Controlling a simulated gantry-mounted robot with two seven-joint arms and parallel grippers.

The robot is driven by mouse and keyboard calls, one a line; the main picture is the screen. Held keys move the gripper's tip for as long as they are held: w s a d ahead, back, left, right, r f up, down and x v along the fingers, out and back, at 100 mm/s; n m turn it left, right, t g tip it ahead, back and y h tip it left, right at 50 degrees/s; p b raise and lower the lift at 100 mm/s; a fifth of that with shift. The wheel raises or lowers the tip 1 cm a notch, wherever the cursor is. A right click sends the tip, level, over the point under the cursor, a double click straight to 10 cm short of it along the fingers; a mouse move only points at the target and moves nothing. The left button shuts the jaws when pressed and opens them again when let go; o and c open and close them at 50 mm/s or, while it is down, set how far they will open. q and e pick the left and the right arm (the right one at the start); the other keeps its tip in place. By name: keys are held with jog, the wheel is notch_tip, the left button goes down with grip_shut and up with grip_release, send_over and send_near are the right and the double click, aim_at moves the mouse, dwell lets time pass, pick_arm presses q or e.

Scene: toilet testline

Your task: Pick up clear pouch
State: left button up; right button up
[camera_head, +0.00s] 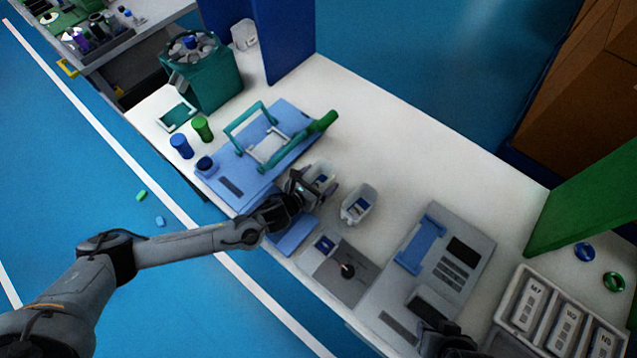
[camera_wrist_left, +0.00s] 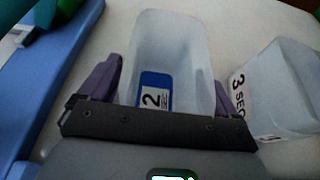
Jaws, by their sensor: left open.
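A translucent clear pouch (camera_wrist_left: 175,40) with a blue label marked 2 stands upright between the two purple fingers of my left gripper (camera_wrist_left: 163,88). The fingers are open, one at each side of the pouch; I cannot tell whether either touches it. In the head view the left gripper (camera_head: 314,188) partly covers this pouch (camera_head: 322,170). A second clear pouch (camera_head: 358,204), marked 3 SEC in the left wrist view (camera_wrist_left: 285,85), stands just to the right. A dark part that looks like my right gripper (camera_head: 446,340) shows at the bottom edge; its fingers are not clear.
A blue board (camera_head: 240,170) with a teal-handled frame (camera_head: 262,142) lies left of the pouches. A grey plate with a small knob (camera_head: 345,270) and a grey panel (camera_head: 455,268) lie to the right. A compartment tray (camera_head: 515,298) stands farther right. White table (camera_head: 430,165) behind is clear.

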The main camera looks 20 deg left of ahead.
pick_arm(q)
jog(key=c, duration=1)
